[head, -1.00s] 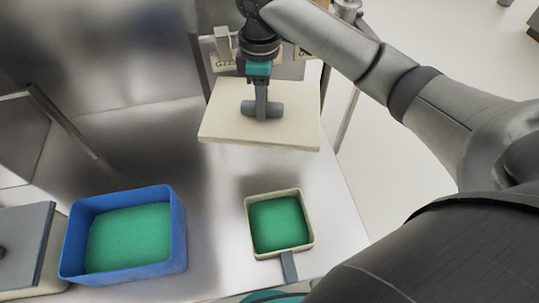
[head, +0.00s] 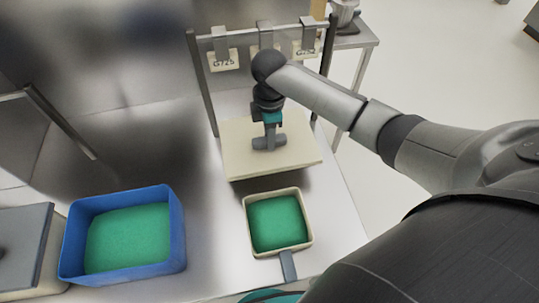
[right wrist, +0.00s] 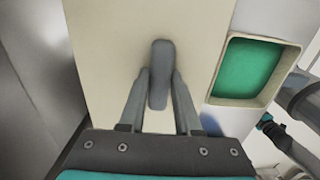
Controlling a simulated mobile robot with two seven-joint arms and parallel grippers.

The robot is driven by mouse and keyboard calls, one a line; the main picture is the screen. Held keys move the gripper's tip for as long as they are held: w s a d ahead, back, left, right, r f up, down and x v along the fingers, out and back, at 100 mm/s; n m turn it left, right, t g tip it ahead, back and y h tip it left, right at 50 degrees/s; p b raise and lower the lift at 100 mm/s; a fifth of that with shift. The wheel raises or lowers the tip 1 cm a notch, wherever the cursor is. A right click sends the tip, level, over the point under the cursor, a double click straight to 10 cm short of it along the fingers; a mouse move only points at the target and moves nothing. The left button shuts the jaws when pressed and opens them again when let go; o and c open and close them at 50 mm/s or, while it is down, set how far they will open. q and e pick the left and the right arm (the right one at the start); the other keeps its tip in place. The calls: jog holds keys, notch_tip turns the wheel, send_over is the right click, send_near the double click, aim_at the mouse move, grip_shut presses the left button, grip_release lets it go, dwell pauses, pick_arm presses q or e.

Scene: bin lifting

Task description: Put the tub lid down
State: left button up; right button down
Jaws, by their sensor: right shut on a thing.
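The tub lid (head: 290,154) is a flat cream panel with a grey handle in its middle. My right gripper (head: 268,143) is shut on the lid's grey handle from above. In the right wrist view both fingers of the gripper (right wrist: 159,92) press on the handle, and the cream lid (right wrist: 105,50) fills the middle. The lid looks level and low over the steel counter behind the small tub; I cannot tell whether it touches the counter. The small cream tub (head: 246,226) with green contents and a grey front handle stands open. My left gripper is not in view.
A blue bin (head: 177,235) with green contents stands on the left of the counter. A grey-lidded box (head: 22,240) is at the far left. A metal rack (head: 203,95) with hanging labels stands behind the lid. Bare counter lies between bin and tub.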

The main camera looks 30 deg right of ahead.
notch_tip(320, 180, down, 8)
jog(key=shift+r+b, duration=0.15)
jog(key=shift+b, duration=0.6)
jog(key=c, duration=0.6)
grip_release()
notch_tip(320, 180, up, 12)
jog(key=p, duration=0.2)
jog(key=shift+p, duration=0.35)
